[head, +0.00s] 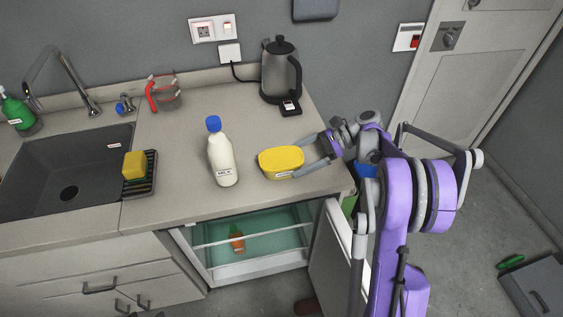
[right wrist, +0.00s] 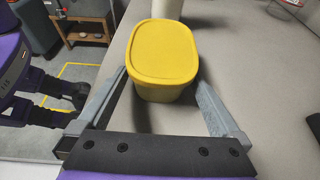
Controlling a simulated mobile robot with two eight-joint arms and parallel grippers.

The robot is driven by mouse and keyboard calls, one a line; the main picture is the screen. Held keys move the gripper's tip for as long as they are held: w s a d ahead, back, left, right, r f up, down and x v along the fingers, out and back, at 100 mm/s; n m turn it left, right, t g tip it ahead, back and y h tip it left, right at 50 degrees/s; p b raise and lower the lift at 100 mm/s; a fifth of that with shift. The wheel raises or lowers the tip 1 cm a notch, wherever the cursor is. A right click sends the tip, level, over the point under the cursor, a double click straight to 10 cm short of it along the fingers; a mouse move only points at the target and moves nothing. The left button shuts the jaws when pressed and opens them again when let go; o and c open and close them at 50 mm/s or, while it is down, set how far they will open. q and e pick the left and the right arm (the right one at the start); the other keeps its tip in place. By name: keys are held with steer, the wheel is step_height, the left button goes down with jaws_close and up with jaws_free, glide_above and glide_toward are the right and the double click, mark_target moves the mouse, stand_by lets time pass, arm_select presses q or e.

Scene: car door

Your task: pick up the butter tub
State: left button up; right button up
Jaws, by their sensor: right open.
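The butter tub (head: 281,161) is yellow with a flat lid and stands upright on the counter, right of the milk bottle. My right gripper (head: 296,164) reaches in from the right at the tub's right side. In the right wrist view the tub (right wrist: 164,58) stands ahead, with its near end between the tips of the open fingers (right wrist: 160,82). I cannot tell whether either finger touches it. My left gripper is not in view.
The milk bottle (head: 221,155) stands close to the tub's left. A black kettle (head: 281,72) and a measuring jug (head: 166,93) are at the back. The sink (head: 60,175) is at the left. Below the counter, an open fridge (head: 250,243) has its door (head: 330,262) swung out.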

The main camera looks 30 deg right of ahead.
mark_target(288, 163)
steer(key=x, duration=0.3)
steer(key=shift+r, duration=0.1)
steer(key=c, duration=1.3)
